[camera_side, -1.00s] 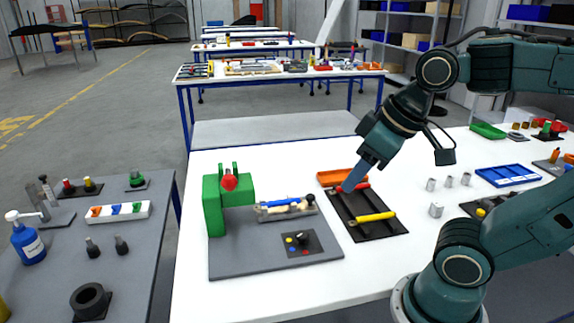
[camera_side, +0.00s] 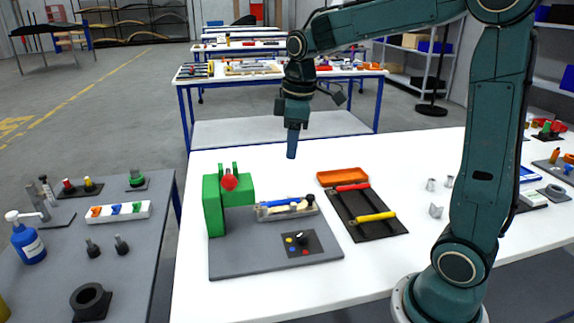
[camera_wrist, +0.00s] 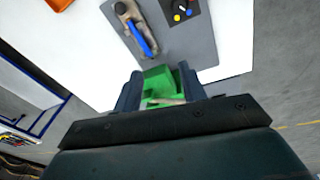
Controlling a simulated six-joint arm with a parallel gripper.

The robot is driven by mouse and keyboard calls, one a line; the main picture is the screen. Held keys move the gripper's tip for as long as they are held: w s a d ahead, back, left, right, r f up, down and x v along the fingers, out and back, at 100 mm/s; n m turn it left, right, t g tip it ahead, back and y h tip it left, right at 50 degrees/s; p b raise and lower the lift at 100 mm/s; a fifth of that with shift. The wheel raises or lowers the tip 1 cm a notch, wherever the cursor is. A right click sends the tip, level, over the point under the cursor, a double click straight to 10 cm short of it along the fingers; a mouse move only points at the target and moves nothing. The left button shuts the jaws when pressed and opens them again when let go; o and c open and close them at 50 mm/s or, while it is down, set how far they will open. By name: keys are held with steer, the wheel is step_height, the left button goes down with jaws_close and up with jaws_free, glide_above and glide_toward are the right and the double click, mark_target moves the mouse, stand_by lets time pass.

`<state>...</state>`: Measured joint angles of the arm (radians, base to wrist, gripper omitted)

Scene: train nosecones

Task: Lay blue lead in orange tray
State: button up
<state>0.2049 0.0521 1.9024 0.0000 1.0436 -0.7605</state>
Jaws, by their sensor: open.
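The blue lead (camera_side: 277,203) lies on a grey holder (camera_side: 288,211) on the grey base plate, beside the green stand; it also shows in the wrist view (camera_wrist: 143,38). The orange tray (camera_side: 342,177) lies on the white table behind the black rack and looks empty; its corner shows in the wrist view (camera_wrist: 58,4). My gripper (camera_side: 292,154) points down, above the table behind the green stand, well clear of the lead and left of the tray. In the wrist view my gripper (camera_wrist: 160,92) is open, its two fingers apart with the green stand visible beyond them.
The green stand (camera_side: 211,205) with a red part rises left of the holder. The black rack (camera_side: 350,207) carries a red (camera_side: 352,187) and a yellow lead (camera_side: 374,217). A button panel (camera_side: 298,243) sits in front. The white table behind the holder is clear.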

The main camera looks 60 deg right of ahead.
steer(key=w+d+f+n+g, duration=0.1)
steer(key=w+d+f+n, duration=0.1)
steer(key=w+d+f, duration=0.3)
steer(key=shift+w+d+f+n+g, duration=0.2)
steer(key=shift+w+f+n+g, duration=0.1)
steer(key=shift+w+f, duration=0.5)
steer(key=shift+w, duration=0.1)
glide_above(280, 200)
steer(key=shift+f, duration=4.15)
steer(key=shift+f, duration=2.6)
jaws_close()
